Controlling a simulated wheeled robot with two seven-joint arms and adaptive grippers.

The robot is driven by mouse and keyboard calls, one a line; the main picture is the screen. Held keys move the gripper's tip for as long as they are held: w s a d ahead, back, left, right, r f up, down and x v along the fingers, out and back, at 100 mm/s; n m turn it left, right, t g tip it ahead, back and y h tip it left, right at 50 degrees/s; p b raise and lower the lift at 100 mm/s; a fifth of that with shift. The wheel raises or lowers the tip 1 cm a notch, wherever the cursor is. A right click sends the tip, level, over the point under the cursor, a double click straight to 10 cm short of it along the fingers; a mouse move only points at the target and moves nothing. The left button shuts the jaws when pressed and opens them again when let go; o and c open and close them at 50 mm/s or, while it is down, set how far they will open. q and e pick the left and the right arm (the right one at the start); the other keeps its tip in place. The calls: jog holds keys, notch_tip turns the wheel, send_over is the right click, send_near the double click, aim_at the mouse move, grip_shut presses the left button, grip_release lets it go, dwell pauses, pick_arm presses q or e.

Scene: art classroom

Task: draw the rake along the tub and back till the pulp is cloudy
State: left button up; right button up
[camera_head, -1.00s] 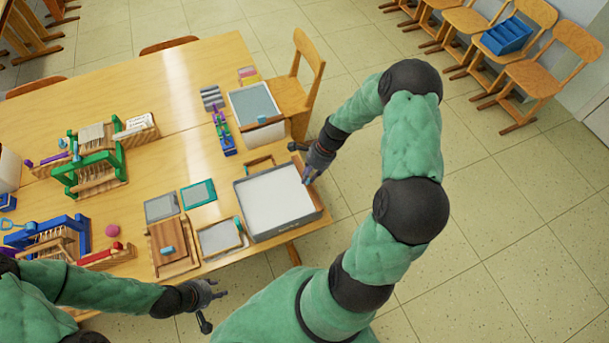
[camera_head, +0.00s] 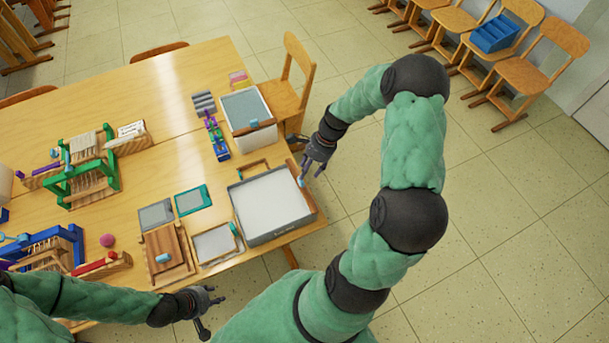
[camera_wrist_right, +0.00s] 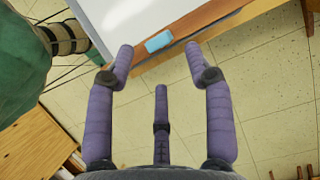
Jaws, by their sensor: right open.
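The tub (camera_head: 281,237) is a grey-walled box at the table's near right corner, filled with flat white pulp (camera_head: 268,201). A brown wooden bar with a blue grip, which looks like the rake (camera_head: 306,198), lies along its right side. The bar (camera_wrist_right: 188,43) and its blue grip (camera_wrist_right: 158,41) also show in the right wrist view. My right gripper (camera_head: 304,167) is open and empty beside the tub's right edge. In the wrist view its fingertips (camera_wrist_right: 159,50) flank the blue grip without visibly holding it. My left gripper (camera_head: 212,312) is open and empty off the table's near edge.
A framed screen (camera_head: 215,243) and a wooden board (camera_head: 168,253) lie left of the tub. A grey-topped tray (camera_head: 247,108) and a chair (camera_head: 293,78) stand beyond it. Small looms (camera_head: 85,178) fill the table's left.

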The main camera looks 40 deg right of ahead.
jog(key=v, duration=0.7)
dwell(0.5)
